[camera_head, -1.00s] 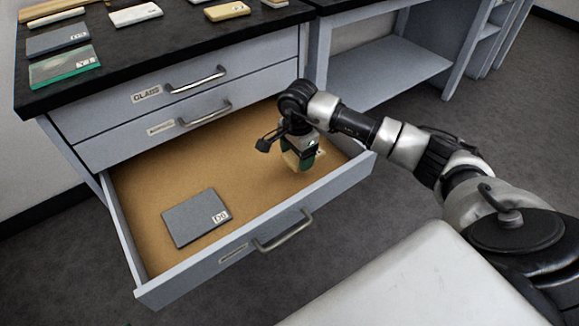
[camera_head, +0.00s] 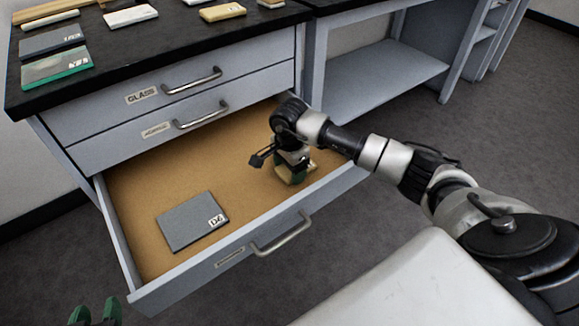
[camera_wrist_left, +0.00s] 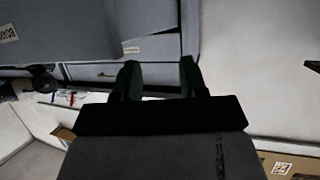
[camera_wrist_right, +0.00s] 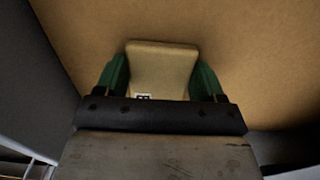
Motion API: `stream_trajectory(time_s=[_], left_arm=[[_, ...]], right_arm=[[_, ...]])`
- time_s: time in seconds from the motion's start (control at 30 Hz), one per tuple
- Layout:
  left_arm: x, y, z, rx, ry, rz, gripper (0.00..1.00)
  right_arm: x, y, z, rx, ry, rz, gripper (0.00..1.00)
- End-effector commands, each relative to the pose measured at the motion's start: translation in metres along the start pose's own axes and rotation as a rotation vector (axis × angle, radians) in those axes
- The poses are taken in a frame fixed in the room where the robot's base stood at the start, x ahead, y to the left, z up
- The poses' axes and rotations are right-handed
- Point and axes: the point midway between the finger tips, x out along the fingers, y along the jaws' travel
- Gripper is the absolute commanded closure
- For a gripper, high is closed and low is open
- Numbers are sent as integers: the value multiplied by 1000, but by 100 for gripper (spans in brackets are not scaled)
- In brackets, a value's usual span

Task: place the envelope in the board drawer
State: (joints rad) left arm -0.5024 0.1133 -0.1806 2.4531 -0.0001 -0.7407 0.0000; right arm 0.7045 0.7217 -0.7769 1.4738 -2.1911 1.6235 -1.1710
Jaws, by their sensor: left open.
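The tan envelope (camera_wrist_right: 163,70) lies between the green fingers of my right gripper (camera_wrist_right: 161,78) in the right wrist view, with a small label at its near end. The fingers press close along both its sides. In the head view my right gripper (camera_head: 292,172) is low inside the open bottom drawer (camera_head: 180,278), at its right part. The arm partly hides the envelope there; I cannot tell whether it touches the drawer floor. My left gripper (camera_head: 95,313) is open and empty at the bottom left, outside the drawer; its fingers also show in the left wrist view (camera_wrist_left: 160,78).
A grey labelled slab (camera_head: 190,221) lies in the drawer's left half. Two shut drawers are above, one labelled GLASS (camera_head: 141,97). The black worktop (camera_head: 160,52) holds several flat pieces. Bare drawer floor lies between the slab and my right gripper.

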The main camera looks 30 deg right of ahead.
Motion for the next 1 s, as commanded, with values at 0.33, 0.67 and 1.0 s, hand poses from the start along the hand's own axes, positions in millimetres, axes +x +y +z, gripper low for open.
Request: stream_trajectory(time_s=[0.33,0.67,1.0], left_arm=[[0,0,0,0,1,0,57],[-8,-3,18,-1,-148,-8,57],[-41,-11,65,-7,-531,-31,57]], right_arm=[[0,0,0,1,0,0,6],[-24,-1,0,0,1,-4,6],[-96,-1,-1,0,1,-3,6]])
